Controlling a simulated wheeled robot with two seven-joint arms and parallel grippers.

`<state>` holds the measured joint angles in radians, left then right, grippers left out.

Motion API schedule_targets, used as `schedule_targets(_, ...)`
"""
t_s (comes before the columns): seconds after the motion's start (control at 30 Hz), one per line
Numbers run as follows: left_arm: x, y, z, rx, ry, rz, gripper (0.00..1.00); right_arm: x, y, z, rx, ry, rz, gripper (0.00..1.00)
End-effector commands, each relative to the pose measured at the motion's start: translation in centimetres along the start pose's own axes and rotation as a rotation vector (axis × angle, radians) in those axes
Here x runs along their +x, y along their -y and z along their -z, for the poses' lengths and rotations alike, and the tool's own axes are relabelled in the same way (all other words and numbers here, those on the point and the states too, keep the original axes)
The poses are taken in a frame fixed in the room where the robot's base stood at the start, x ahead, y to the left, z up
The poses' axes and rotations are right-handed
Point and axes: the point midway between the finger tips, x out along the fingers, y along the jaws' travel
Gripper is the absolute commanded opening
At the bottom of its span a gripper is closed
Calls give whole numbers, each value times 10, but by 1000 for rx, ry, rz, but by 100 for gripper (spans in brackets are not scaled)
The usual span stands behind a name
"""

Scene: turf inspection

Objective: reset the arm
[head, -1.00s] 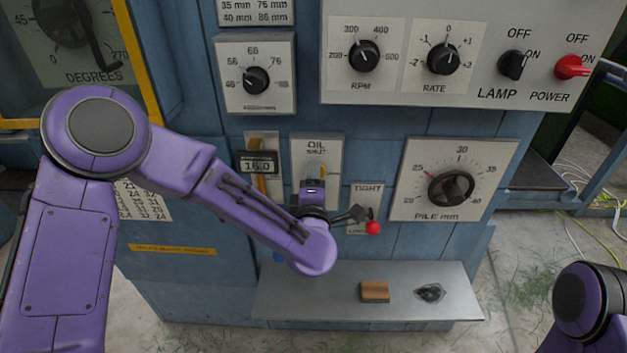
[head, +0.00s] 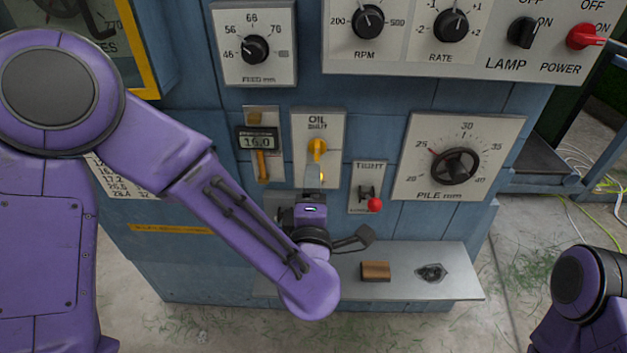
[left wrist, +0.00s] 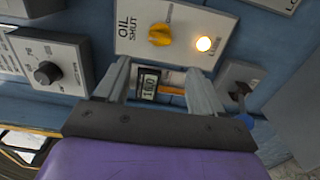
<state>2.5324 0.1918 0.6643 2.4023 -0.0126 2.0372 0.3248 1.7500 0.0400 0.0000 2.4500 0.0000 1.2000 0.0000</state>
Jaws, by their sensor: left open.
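My left arm (head: 235,215) reaches in from the left in the head view. Its gripper (head: 312,200) is in front of the cabinet, below the OIL plate (head: 304,134) and left of the TIGHT lever's red knob (head: 375,205); its fingers are hard to make out there. In the left wrist view my left gripper (left wrist: 158,78) is open with nothing between its fingers. Beyond them are the yellow oil knob (left wrist: 160,34), a lit lamp (left wrist: 204,44) and the digital gauge (left wrist: 149,84). Of my right arm, only a purple part (head: 585,295) shows at lower right; its gripper is out of view.
A metal shelf (head: 440,255) juts out below, bearing a brown block (head: 376,271) and a dark part (head: 431,273). The PILE dial (head: 455,165) is to the right. Cables lie on the floor at right.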

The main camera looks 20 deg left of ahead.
Motion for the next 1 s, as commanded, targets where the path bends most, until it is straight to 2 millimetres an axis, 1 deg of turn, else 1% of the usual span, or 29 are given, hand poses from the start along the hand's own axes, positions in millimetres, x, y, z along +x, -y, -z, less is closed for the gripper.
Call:
schedule_targets(0.4, 0, 0, -1, 14, 6, 1, 68, 0, 0, 0, 0, 0, 0, 43)
schedule_targets(0.47, 0, 3, -9, 69, 48, 15, 68, 0, 0, 0, 0, 0, 0, 43)
schedule_targets(0.5, 0, 9, -16, 140, 98, 34, 68, 0, 0, 0, 0, 0, 0, 43)
schedule_targets(0.53, 2, 18, -18, 221, 136, 55, 68, 0, 0, 0, 0, 0, 0, 43)
schedule_targets(0.57, 4, 40, -14, 328, 176, 99, 68, 0, 0, 0, 0, 0, 0, 43)
schedule_targets(0.6, 3, 76, -6, 455, 224, 175, 68, 0, 0, 0, 0, 0, 0, 43)
schedule_targets(0.67, -4, 128, 12, 617, 288, 293, 68, 0, 0, 0, 0, 0, 0, 43)
schedule_targets(0.7, -12, 162, 27, 708, 330, 372, 68, 0, 0, 0, 0, 0, 0, 43)
schedule_targets(0.77, -29, 208, 52, 830, 389, 492, 68, 0, 0, 0, 0, 0, 0, 43)
schedule_targets(0.8, -44, 237, 70, 902, 429, 572, 68, 0, 0, 0, 0, 0, 0, 43)
schedule_targets(0.87, -70, 276, 100, 1000, 486, 693, 68, 0, 0, 0, 0, 0, 0, 43)
schedule_targets(0.9, -89, 298, 122, 1056, 520, 773, 68, 0, 0, 0, 0, 0, 0, 43)
schedule_targets(0.97, -119, 326, 153, 1127, 564, 886, 68, 0, 0, 0, 0, 0, 0, 43)
schedule_targets(1.0, -138, 340, 173, 1164, 583, 952, 68, 0, 0, 0, 0, 0, 0, 43)
